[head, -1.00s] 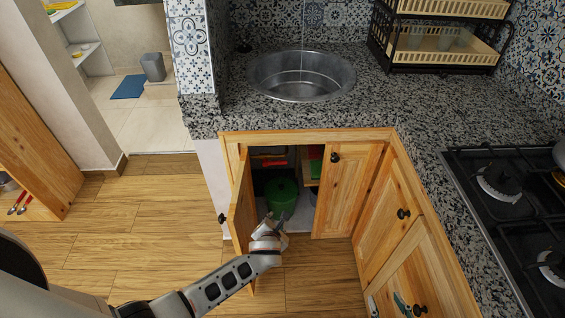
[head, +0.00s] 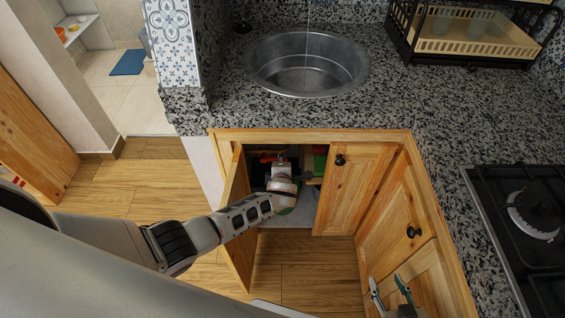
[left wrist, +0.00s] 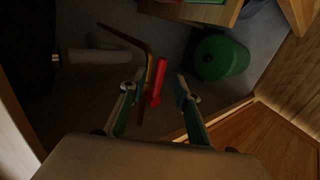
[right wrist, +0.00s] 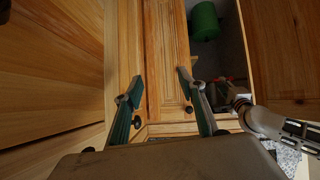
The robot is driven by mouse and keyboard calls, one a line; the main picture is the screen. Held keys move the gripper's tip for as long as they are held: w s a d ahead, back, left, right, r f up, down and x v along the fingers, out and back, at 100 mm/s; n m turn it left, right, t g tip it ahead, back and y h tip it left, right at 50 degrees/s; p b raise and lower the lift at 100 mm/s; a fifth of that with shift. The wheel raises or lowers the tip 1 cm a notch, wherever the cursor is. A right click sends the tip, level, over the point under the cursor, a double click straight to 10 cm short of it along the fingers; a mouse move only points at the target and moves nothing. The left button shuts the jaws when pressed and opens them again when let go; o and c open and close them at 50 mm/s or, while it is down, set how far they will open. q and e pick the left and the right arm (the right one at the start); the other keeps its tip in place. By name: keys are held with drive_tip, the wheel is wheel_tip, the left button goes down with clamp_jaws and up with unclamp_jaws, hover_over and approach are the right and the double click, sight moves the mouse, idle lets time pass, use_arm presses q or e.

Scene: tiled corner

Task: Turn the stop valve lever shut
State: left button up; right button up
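The red lever (left wrist: 157,82) shows in the left wrist view, beside a bent copper-brown pipe (left wrist: 150,68) inside the dim cabinet. My left gripper (left wrist: 157,84) is open, with the lever between its two spread fingers in that view; I cannot tell whether either finger touches it. In the head view my left arm reaches into the open sink cabinet, and its fingers are hidden behind the wrist. My right gripper (right wrist: 160,77) is open and empty in front of the wooden cabinet doors. In the head view its fingertips (head: 390,291) show at the lower right.
A green container (left wrist: 218,55) stands in the cabinet, close to the left gripper. A grey pipe (left wrist: 95,57) lies on the other side. A closed door (head: 350,190) and the granite counter (head: 400,105) bound the opening.

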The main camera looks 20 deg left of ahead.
sight(274, 159)
use_arm(q)
drive_tip(key=b+x, duration=0.1)
drive_tip(key=x, duration=0.2)
drive_tip(key=shift+w+f, duration=0.15)
drive_tip(key=shift+w, duration=0.1)
clamp_jaws()
drive_tip(key=shift+a+r+n+t+h+p, duration=0.2)
drive_tip(key=shift+r+n+h+p, duration=0.25)
drive_tip(key=shift+p, duration=0.2)
drive_tip(key=shift+a+r+n+t+h+p, duration=0.1)
drive_tip(key=shift+r+n+t+h+p, duration=0.1)
drive_tip(key=shift+r+n+h+p, duration=0.3)
use_arm(e)
drive_tip(key=shift+w+r, duration=0.5)
drive_tip(key=shift+r, duration=0.2)
drive_tip(key=shift+f, duration=0.1)
